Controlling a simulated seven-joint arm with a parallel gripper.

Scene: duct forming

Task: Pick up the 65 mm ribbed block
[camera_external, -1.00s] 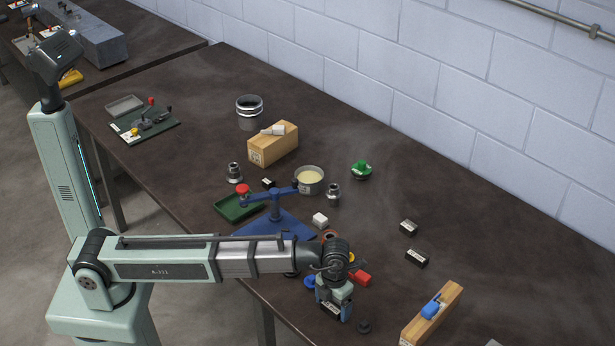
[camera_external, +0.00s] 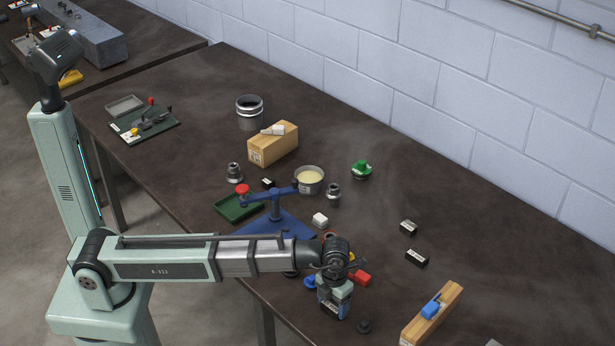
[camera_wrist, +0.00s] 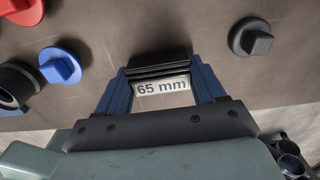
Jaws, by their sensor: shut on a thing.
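The 65 mm ribbed block (camera_wrist: 160,68) is black with ridges and a white "65 mm" label. In the wrist view it sits between the two blue fingers of my gripper (camera_wrist: 162,90), which are shut on its sides. In the outside view my gripper (camera_external: 334,308) points down near the table's front edge, and the block is mostly hidden there. I cannot tell whether the block touches the table.
A dark knobbed piece (camera_wrist: 251,38) stands right of the block, and blue (camera_wrist: 60,66) and red (camera_wrist: 20,8) knobbed pieces stand left. A wooden block with a blue piece (camera_external: 432,314) lies right. Two black labelled blocks (camera_external: 416,257) lie farther back, with clear table beyond.

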